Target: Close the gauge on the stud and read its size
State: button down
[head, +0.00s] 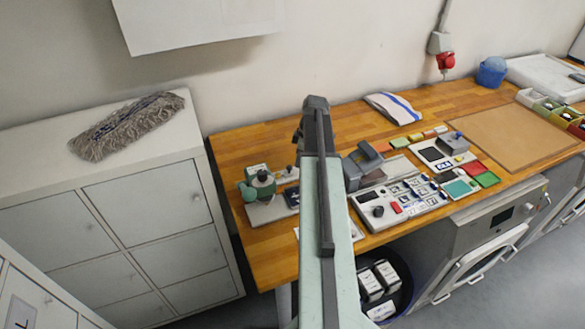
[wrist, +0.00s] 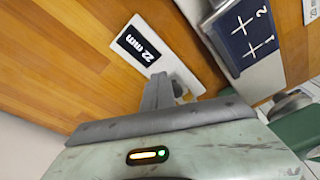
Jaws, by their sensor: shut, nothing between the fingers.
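A white plate (wrist: 160,55) with a dark panel (wrist: 138,45) reading "22 mm" lies on the wood in the wrist view. My gripper (wrist: 166,90) is shut and empty, its tips near the plate's edge; I cannot tell whether they touch. A green rounded device (head: 262,184) stands on a pale base (head: 268,212) at the left of the bench in the head view. Part of a green body (wrist: 302,128) and a grey round piece (wrist: 290,104) show at the wrist view's right edge. I cannot identify the gauge or stud for certain. My arm hides my gripper in the head view.
A dark blue panel marked 1 and 2 (wrist: 245,32) sits beside the plate. Right of my arm are a grey holder (head: 362,160) and a control board (head: 400,198). A folded cloth (head: 393,108) lies behind. The bench's left back is clear wood.

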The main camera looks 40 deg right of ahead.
notch_tip(320, 180, up, 7)
jog(key=p, duration=0.5)
jog(key=shift+f+p, duration=0.2)
jog(key=shift+p, duration=0.2)
jog(key=shift+s, duration=0.1)
